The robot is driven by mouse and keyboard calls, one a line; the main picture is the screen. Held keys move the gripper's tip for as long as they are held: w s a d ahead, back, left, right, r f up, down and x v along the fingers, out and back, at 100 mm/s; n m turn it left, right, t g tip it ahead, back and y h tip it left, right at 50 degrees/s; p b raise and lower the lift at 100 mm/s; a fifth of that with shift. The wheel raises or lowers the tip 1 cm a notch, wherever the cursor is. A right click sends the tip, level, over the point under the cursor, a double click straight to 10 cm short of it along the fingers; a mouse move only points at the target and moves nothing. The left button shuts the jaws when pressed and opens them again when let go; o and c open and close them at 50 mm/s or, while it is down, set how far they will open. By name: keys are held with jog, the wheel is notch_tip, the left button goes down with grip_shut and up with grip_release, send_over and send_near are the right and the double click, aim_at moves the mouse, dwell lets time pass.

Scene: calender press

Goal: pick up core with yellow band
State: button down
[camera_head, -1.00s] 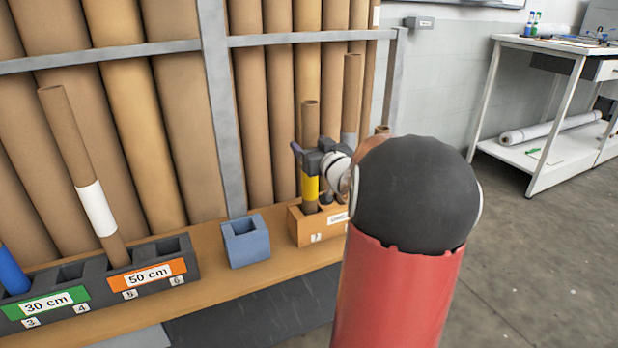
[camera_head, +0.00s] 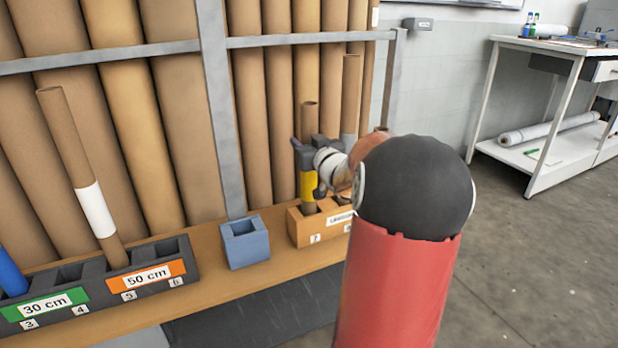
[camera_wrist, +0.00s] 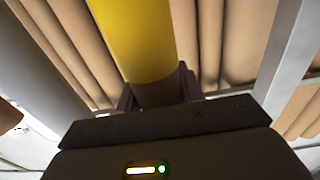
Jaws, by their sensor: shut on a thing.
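The core with the yellow band (camera_head: 308,186) stands upright in the orange-brown holder (camera_head: 303,229), by the slot labelled 7. My gripper (camera_head: 303,150) is shut on this core, around its upper part just above the yellow band. In the wrist view the yellow band (camera_wrist: 135,40) runs down to my gripper (camera_wrist: 158,95), whose fingers lie on both sides of the tube. The core's lower end is inside the holder and hidden. My arm hides part of the holder's right side.
Another brown core (camera_head: 350,95) with a grey band stands right behind my gripper. A blue box (camera_head: 246,242) stands left of the holder. A dark rack (camera_head: 190,262) holds a white-banded core (camera_head: 95,212) and a blue-banded one. Large tubes and grey rails stand behind.

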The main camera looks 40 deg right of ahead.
notch_tip(320, 180, up, 20)
jog(key=p, duration=0.6)
dwell(1.2)
